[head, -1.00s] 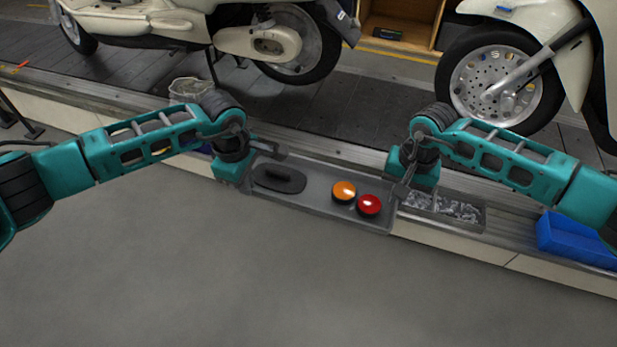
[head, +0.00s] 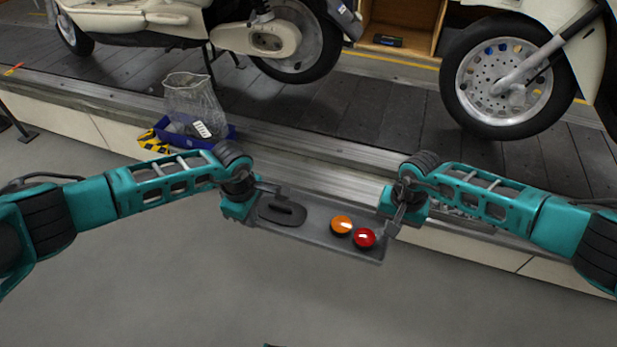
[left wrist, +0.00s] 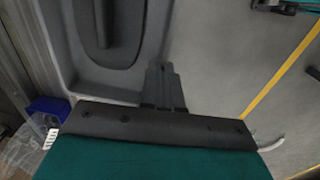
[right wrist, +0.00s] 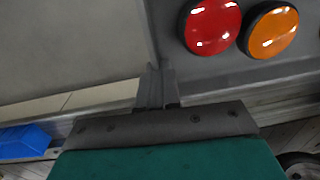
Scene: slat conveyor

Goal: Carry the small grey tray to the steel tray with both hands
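The small grey tray (head: 314,212) hangs level between my two grippers, over the floor in front of the ledge. It carries a dark oval piece with a raised grip (head: 283,210), an orange round lamp (head: 341,225) and a red round lamp (head: 364,238). My left gripper (head: 268,189) is shut on the tray's left end; the left wrist view shows its fingers (left wrist: 162,85) at the rim. My right gripper (head: 393,225) is shut on the right end; its fingers (right wrist: 157,88) show at the rim. I cannot clearly make out the steel tray.
On the ledge, a blue bin (head: 222,133) holds a clear bag (head: 195,100), left of the grey tray. Shiny pieces (head: 462,209) lie partly hidden behind my right arm. A blue box (right wrist: 25,140) shows in the right wrist view. Scooters stand behind; the front floor (head: 250,300) is clear.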

